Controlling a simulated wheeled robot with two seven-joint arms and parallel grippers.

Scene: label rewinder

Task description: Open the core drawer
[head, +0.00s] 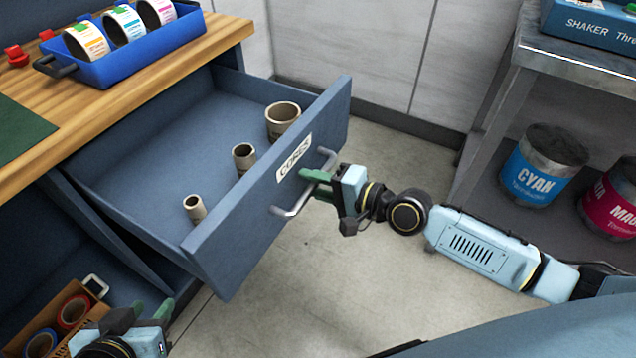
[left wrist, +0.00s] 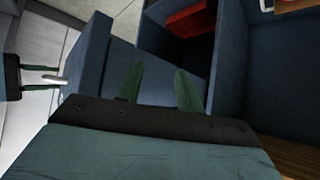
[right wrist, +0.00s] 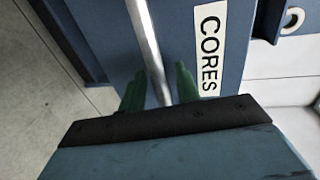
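The core drawer (head: 228,240) is blue-grey, has a white CORES label (head: 294,158) on its front, and stands pulled well out of the bench. Three cardboard cores of different sizes stand inside it: large (head: 283,120), medium (head: 244,158) and small (head: 195,208). My right gripper (head: 318,188) is at the drawer's metal bar handle (head: 290,212). In the right wrist view its fingers (right wrist: 158,90) lie either side of the handle (right wrist: 146,40), with slight gaps showing. My left gripper (head: 148,312) is low at the bottom left, below the drawer; its fingers (left wrist: 160,88) are apart and empty.
A blue tray (head: 150,55) with label rolls sits on the wooden bench top (head: 110,110). A box with tape rolls (head: 72,312) is at the lower left. A metal shelf (head: 575,60) with cyan (head: 543,165) and magenta (head: 612,200) cans stands right. Floor beyond the drawer is clear.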

